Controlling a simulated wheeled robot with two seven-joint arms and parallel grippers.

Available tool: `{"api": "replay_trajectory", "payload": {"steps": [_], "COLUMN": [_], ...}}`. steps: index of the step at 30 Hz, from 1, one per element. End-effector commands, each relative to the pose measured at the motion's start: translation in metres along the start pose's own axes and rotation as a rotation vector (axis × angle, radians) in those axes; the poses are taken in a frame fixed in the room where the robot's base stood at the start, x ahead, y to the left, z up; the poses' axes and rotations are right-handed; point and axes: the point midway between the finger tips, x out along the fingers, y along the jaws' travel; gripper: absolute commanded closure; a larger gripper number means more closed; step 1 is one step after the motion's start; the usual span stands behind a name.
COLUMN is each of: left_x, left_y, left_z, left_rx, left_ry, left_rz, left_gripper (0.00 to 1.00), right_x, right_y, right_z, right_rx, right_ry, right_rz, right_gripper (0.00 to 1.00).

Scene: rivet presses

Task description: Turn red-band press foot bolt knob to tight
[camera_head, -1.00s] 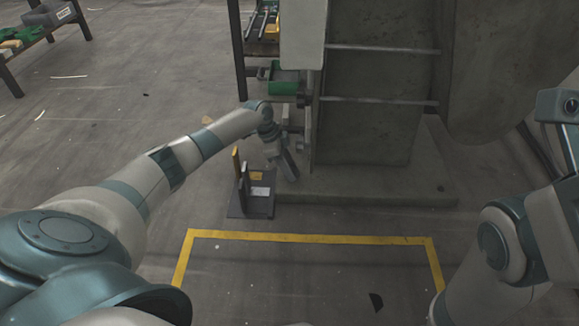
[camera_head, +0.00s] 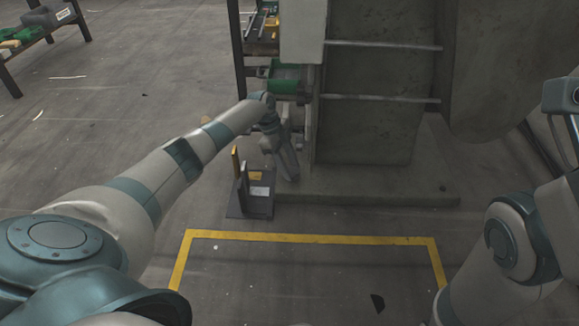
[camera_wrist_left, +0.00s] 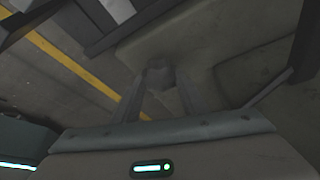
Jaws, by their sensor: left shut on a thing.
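The press (camera_head: 370,110) is a large grey machine standing ahead on a low grey foot (camera_head: 380,187). No red band shows on the part in view. My left gripper (camera_head: 290,174) reaches down to the foot's left end. In the left wrist view my left gripper (camera_wrist_left: 160,82) has its two fingers on either side of a small grey knob (camera_wrist_left: 160,74) at the foot and is shut on it. The knob's lower part and any mark on it are hidden or too dark to read. Only my right arm shows at the right edge; its gripper is out of view.
A dark stand with upright plates (camera_head: 250,205) is close beside my left gripper. A green bin (camera_head: 287,78) sits on a rack behind it. A shelf (camera_head: 45,35) stands far left.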

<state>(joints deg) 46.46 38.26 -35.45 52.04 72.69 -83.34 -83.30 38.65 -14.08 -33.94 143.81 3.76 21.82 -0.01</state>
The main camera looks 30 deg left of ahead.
Motion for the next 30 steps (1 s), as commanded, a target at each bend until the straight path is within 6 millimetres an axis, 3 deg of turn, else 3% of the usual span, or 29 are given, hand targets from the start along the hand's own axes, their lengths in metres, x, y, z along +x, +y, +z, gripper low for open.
{"api": "replay_trajectory", "payload": {"steps": [2,3,5,20,30], "left_x": [0.001,0.001,0.001,-0.001,-0.001], "left_y": [0.001,0.001,0.001,0.001,0.003], "left_z": [0.000,0.000,0.000,0.000,0.000], "left_rx": [0.000,0.000,0.000,-0.030,-0.199], "left_ry": [0.000,0.000,0.000,0.000,-0.001], "left_rz": [0.003,0.002,0.002,-0.011,-0.081], "left_gripper": [0.83,0.51,0.42,0.42,0.42], "right_x": [0.000,0.000,0.000,0.003,0.013], "right_y": [0.000,0.000,0.000,0.001,0.004], "right_z": [0.000,0.000,0.000,0.001,0.006], "right_rx": [-0.001,-0.001,-0.001,-0.002,-0.001], "right_ry": [-0.001,-0.001,0.000,0.000,0.000], "right_rz": [0.001,0.001,0.002,0.003,0.002], "right_gripper": [1.00,1.00,1.00,1.00,1.00]}}
